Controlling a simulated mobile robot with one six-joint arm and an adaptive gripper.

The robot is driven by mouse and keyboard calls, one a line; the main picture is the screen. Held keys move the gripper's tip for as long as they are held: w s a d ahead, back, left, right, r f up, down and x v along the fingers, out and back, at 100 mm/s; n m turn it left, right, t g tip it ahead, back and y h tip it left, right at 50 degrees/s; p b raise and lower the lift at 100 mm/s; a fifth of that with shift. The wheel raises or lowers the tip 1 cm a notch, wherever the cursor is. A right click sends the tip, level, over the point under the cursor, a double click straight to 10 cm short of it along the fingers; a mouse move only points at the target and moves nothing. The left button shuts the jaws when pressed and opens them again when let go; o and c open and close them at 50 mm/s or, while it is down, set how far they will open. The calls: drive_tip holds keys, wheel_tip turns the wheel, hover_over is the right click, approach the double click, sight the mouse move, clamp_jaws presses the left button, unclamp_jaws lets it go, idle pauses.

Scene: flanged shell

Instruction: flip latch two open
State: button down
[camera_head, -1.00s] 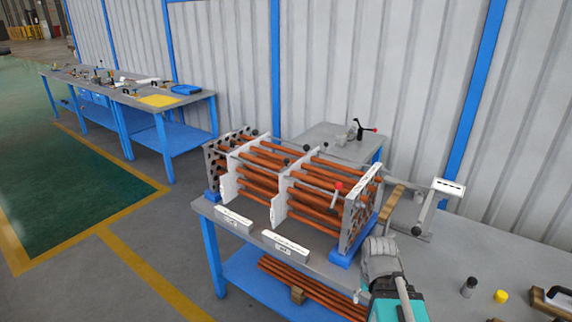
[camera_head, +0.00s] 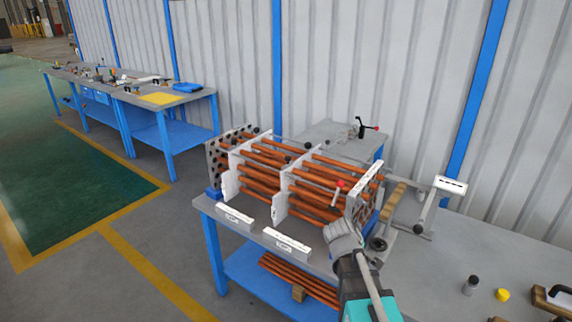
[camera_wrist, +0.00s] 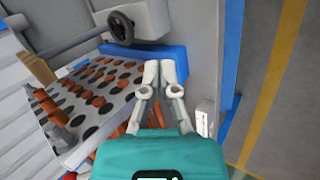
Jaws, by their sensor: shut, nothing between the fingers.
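The shell assembly of copper-coloured tubes (camera_head: 318,208) stands on the bench between white plates. A lever with a red knob (camera_head: 340,184) stands at its near right end, beside the end plate (camera_head: 366,192). A second red-knobbed lever (camera_head: 376,128) is on the surface behind. I cannot tell which of them is latch two; no number is legible. My gripper (camera_wrist: 162,68) is shut and empty. In the wrist view its fingertips are beside the holed end plate (camera_wrist: 100,92), near a blue foot (camera_wrist: 150,52). In the head view my arm is in front of the plate's lower part.
A dark handwheel (camera_wrist: 121,27) is close to the gripper's upper left in the wrist view. Two white label blocks (camera_head: 287,243) lie along the bench's front edge. A stand with a white sign (camera_head: 450,185) is to the right.

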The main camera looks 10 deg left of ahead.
sight(287, 160)
drive_tip(key=w+a+r+n+t+h, duration=0.1)
drive_tip(key=w+a+r+n+t, duration=0.65)
drive_tip(key=w+a+n, duration=0.45)
drive_tip(key=w+a+r+n+t+y, duration=0.1)
drive_tip(key=a+r+n+t+y, duration=0.1)
drive_tip(key=a+n, duration=0.4)
drive_tip(key=w+a+r+n+t+y, duration=0.1)
drive_tip(key=a+r+n+t+y, duration=0.1)
drive_tip(key=a+r+n, duration=0.3)
drive_tip(key=a+n+t, duration=0.1)
drive_tip(key=a+n, duration=0.1)
drive_tip(key=a, duration=0.2)
drive_tip(key=shift+w+a, duration=0.15)
drive_tip(key=shift+w, duration=0.1)
drive_tip(key=w, duration=0.4)
drive_tip(key=w+d, duration=0.1)
drive_tip(key=w, duration=0.8)
drive_tip(key=shift+w+d, duration=0.25)
drive_tip(key=shift+d, duration=0.1)
drive_tip(key=shift+w, duration=0.1)
